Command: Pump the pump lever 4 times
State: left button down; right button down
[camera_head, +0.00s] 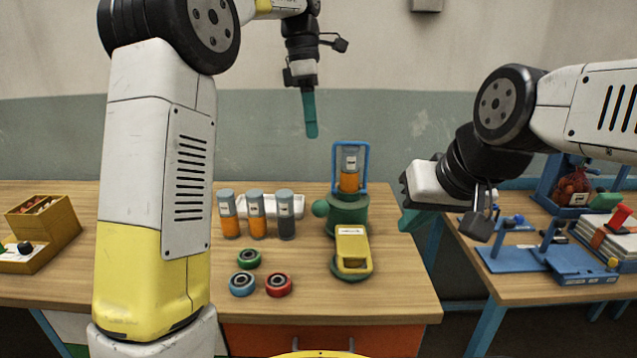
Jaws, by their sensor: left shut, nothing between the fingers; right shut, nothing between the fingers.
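A device with a green round base (347,212), a blue frame (366,160) and an orange-filled clear cylinder (349,178) stands on the middle table. A yellow lever-like part (352,250) extends from its front towards me; I cannot tell for sure that it is the pump lever. My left gripper (311,132) is shut and empty, pointing down, high up and to the left of the blue frame in the picture. My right gripper (404,226) is shut and empty, to the right of the device and apart from it.
Several cylinders (257,214) stand in front of a white tray (292,198), left of the device. Green, blue and red rings (278,284) lie nearer. A yellow box (45,220) is at far left. A second table at right holds blue fixtures (520,258) and a red-filled sack (573,187).

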aim_at(321, 206)
dwell(0.3)
pick_arm(q)
jog(key=f, duration=0.4)
jog(key=s+d+f, duration=0.1)
jog(key=f, duration=0.4)
jog(key=s+f, duration=0.1)
jog(key=f, duration=0.3)
jog(key=shift+s+d+f, duration=0.15)
jog(key=shift+d+f, duration=0.15)
jog(key=shift+f, duration=0.05)
